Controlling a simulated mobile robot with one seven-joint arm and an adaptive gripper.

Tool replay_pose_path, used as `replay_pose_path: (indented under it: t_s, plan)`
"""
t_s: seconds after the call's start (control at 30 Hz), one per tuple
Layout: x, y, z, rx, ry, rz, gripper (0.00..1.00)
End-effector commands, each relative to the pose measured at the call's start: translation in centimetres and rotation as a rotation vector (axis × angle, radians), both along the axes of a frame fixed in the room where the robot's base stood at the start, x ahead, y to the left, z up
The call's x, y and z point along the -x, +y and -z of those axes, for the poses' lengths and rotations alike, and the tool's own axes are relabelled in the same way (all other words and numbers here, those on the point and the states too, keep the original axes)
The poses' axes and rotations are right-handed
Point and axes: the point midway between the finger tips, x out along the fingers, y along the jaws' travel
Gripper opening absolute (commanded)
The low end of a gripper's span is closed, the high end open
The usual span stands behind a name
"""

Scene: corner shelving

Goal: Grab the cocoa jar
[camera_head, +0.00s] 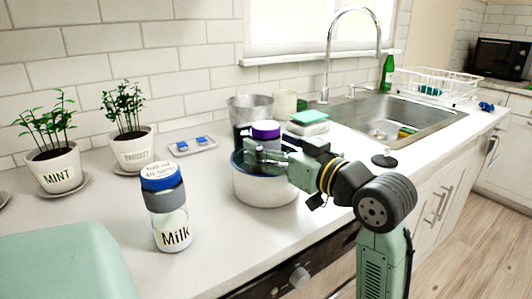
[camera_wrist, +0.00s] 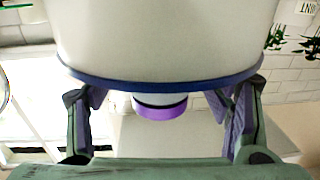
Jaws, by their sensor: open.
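A jar with a purple lid (camera_head: 266,129), likely the cocoa jar, stands at the blue-rimmed white pot (camera_head: 263,189); my gripper hides most of its body. In the wrist view, which is upside down, the purple lid (camera_wrist: 161,111) and a strip of pale body show past the pot's blue rim. I cannot tell whether the jar is inside the pot or behind it. My gripper (camera_head: 255,153) is over the pot, beside the jar. Its fingers (camera_wrist: 162,98) are spread wide, one on each side of the lid in that view, with nothing held.
A milk bottle (camera_head: 170,214) stands at the front left. Plant pots (camera_head: 55,169) line the wall. A metal cup (camera_head: 250,108) and a stack with a green top (camera_head: 308,118) stand behind the pot. The sink (camera_head: 405,115) is to the right. The counter between bottle and pot is clear.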

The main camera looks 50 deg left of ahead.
Motion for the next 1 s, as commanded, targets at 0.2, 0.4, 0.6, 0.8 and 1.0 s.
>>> replay_pose_path:
  t_s: [0.2,0.4,0.6,0.8,1.0]
  plan:
    - [0.1,2.4,-0.1,0.000,0.000,-0.001,0.72]
    - [0.0,2.5,0.0,0.000,-0.001,0.000,0.72]
    - [0.0,2.5,0.0,-0.001,-0.001,0.000,0.61]
    - [0.0,2.5,0.0,-0.001,-0.001,0.000,0.48]
    - [0.0,2.5,0.0,-0.001,-0.001,0.000,0.34]
